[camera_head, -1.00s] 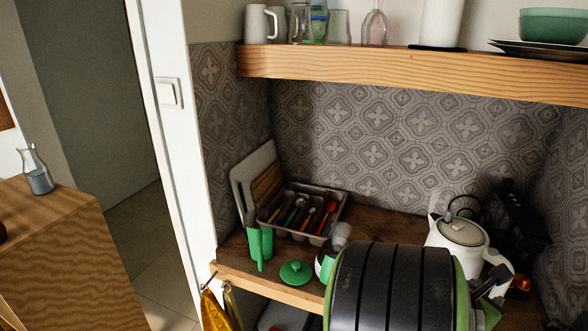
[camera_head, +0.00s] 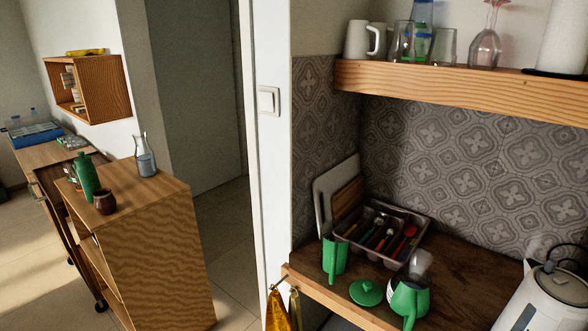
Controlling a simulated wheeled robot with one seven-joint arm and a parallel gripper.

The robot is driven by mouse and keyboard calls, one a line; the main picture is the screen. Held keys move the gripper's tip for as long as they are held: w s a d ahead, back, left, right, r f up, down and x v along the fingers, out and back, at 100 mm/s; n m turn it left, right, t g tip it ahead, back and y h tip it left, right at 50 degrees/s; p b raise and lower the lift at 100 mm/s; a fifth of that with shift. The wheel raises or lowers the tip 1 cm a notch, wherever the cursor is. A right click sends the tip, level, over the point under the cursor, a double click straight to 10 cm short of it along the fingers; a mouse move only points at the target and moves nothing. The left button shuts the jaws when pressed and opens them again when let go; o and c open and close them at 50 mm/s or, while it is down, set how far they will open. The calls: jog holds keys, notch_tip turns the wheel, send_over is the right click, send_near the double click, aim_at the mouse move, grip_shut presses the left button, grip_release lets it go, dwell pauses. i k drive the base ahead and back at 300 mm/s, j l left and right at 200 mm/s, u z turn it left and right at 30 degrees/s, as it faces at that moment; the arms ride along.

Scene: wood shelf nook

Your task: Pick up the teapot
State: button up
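A green teapot (camera_head: 409,300) stands on the wooden counter (camera_head: 462,268) near its front edge, partly cut by shadow, its spout or handle details hard to tell. A green lid with a knob (camera_head: 367,292) lies on the counter just left of it. A tall green cup or pitcher (camera_head: 334,260) stands further left. A white kettle (camera_head: 548,302) is at the right edge, partly out of the picture. My gripper is not in view.
A cutlery tray (camera_head: 428,222) and cutting boards (camera_head: 322,206) stand behind the green things. A wooden shelf (camera_head: 460,84) with glasses and a white jug hangs above. Cloths (camera_head: 278,312) hang at the counter's front left. A wooden cabinet (camera_head: 160,255) stands across the left floor.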

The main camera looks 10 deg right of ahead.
aim_at(412, 300)
jog(key=i+j+u, duration=0.5)
jog(key=i+j, duration=0.3)
jog(key=j, duration=0.15)
